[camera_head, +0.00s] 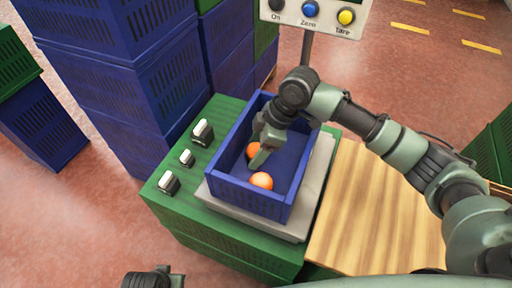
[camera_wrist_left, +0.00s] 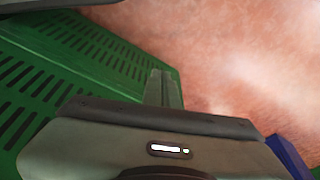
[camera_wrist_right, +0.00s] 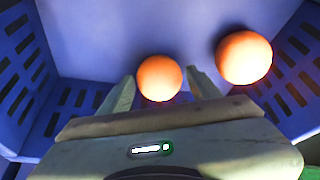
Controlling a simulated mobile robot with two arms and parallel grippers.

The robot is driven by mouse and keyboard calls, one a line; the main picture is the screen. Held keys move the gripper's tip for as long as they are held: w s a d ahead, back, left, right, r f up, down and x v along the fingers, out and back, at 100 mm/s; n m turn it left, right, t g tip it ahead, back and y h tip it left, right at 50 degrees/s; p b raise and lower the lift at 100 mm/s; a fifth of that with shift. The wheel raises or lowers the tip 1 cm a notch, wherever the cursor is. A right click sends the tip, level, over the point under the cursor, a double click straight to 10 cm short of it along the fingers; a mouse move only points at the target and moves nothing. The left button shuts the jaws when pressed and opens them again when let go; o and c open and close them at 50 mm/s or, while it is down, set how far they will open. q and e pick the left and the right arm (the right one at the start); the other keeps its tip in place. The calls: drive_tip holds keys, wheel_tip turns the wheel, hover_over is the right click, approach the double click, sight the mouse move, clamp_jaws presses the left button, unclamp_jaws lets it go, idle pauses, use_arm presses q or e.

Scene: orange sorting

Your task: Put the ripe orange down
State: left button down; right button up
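The blue crate (camera_head: 222,182) sits on a pale scale plate, with two oranges inside. One orange (camera_head: 253,150) is partly hidden by my right gripper (camera_head: 262,157), which reaches down into the crate. The other orange (camera_head: 261,181) lies nearer the crate's front wall. In the right wrist view, one orange (camera_wrist_right: 159,78) shows between the two apart fingertips, with narrow gaps at its sides. The second orange (camera_wrist_right: 244,58) lies to the right, outside the fingers. My left gripper (camera_wrist_left: 164,88) is shut and empty, away from the crate.
The scale plate (camera_head: 222,207) rests on a green crate stack (camera_head: 170,207) with small white-topped switches. A wooden surface (camera_head: 365,215) adjoins on the right. Stacked blue crates (camera_head: 130,75) stand behind. A display with coloured buttons (camera_head: 310,10) rises at the back.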

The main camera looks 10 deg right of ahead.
idle(0.3)
drive_tip(key=shift+r, duration=0.2)
use_arm(q)
wheel_tip(320, 180, down, 8)
drive_tip(key=s+p, duration=0.2)
drive_tip(key=shift+s+a+r, duration=0.15)
drive_tip(key=shift+s+r, duration=0.1)
drive_tip(key=shift+s, duration=0.1)
use_arm(e)
drive_tip(key=v, duration=1.2)
drive_tip(key=shift+f, duration=0.1)
idle(1.2)
